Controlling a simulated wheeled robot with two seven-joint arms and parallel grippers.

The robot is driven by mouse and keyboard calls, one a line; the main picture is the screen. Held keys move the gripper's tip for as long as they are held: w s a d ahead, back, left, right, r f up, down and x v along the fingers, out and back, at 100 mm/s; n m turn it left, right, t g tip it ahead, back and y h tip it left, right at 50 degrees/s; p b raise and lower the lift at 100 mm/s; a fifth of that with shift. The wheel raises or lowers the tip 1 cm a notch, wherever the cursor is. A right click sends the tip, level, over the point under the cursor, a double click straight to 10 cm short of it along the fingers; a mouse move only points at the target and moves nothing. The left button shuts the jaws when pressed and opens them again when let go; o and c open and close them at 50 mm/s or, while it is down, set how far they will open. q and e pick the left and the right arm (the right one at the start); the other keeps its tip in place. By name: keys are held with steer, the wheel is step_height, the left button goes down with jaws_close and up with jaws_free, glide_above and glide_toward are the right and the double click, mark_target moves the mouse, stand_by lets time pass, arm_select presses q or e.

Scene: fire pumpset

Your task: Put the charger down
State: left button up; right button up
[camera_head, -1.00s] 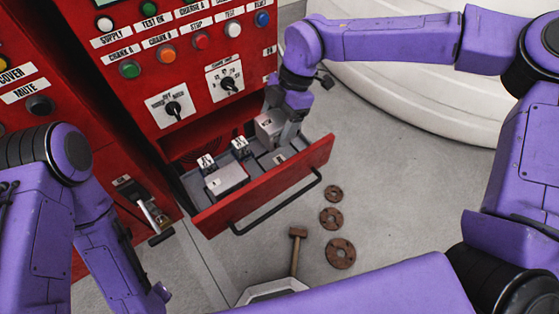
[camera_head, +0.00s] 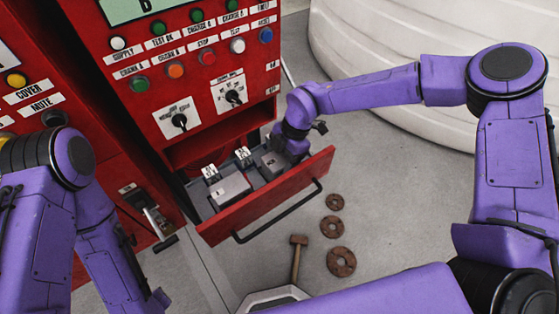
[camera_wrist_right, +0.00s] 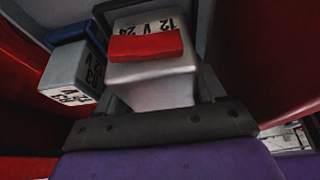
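The charger is a grey box (camera_head: 273,164) low in the right part of the open red drawer. In the right wrist view the box (camera_wrist_right: 155,85) shows a white "12 V 24" label and a red band. My right gripper (camera_wrist_right: 163,100) is over it, with dark finger parts close along both sides of the box, and appears shut on it. In the head view my right wrist hides the fingertips and part of the box. Whether the box rests on the drawer floor is hidden. My left gripper is out of view; only my left arm shows.
The open drawer (camera_head: 275,200) also holds a larger grey box (camera_head: 230,189) and small white-labelled pieces (camera_head: 242,154). The red control panel (camera_head: 150,100) rises behind. A hammer (camera_head: 297,258) and rusty discs (camera_head: 341,261) lie on the floor at the right.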

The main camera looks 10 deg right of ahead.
steer(key=shift+o, duration=0.4)
steer(key=shift+r, duration=0.15)
steer(key=shift+w+d+r, duration=0.1)
steer(key=shift+d+r, duration=0.05)
steer(key=shift+r, duration=0.1)
steer(key=b+v, duration=0.2)
steer(key=v, duration=0.9)
steer(key=shift+r, duration=0.2)
